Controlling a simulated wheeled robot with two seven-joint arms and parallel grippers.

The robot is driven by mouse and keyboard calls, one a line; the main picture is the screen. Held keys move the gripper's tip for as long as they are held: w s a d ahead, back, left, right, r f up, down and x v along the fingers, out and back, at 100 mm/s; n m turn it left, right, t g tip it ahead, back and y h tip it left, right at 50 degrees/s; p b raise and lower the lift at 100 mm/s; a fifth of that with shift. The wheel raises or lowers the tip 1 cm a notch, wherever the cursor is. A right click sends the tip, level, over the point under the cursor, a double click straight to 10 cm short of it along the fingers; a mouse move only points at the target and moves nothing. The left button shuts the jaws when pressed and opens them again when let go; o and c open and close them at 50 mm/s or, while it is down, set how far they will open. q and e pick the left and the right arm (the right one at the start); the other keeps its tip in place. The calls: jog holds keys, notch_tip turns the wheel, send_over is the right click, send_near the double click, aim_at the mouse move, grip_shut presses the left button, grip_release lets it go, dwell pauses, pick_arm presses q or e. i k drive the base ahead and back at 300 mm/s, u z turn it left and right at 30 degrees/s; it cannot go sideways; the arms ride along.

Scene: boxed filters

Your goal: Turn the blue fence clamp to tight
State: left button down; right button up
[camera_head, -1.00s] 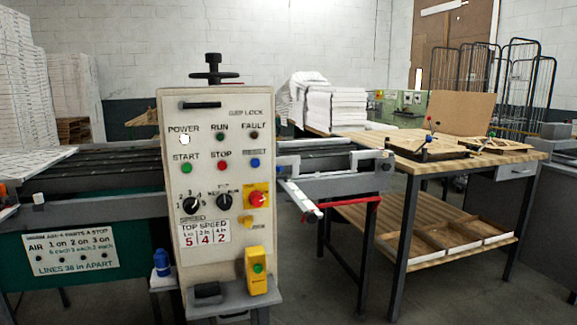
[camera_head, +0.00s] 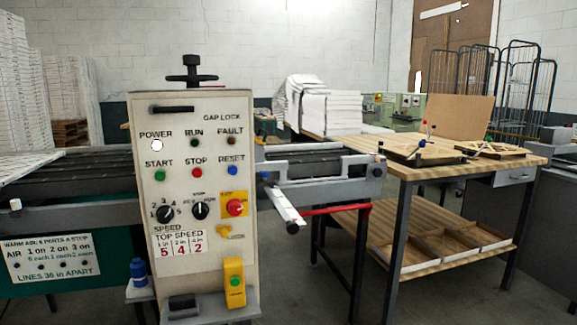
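A small blue knob (camera_head: 264,176), which looks like the fence clamp, sits just right of the control panel, at the near end of the grey rail. It is small and partly beside the panel's edge, so I cannot tell its turn position. Neither of my grippers shows in the head view.
The control panel (camera_head: 193,150) stands close in front, with a blue bottle (camera_head: 138,273) at its lower left. A red bar (camera_head: 335,209) sticks out by the machine's right end. A wooden workbench (camera_head: 465,160) stands to the right. Floor between them shows free.

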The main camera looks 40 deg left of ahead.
aim_at(264, 174)
jog(key=i, duration=2.6)
jog(key=u, duration=3.4)
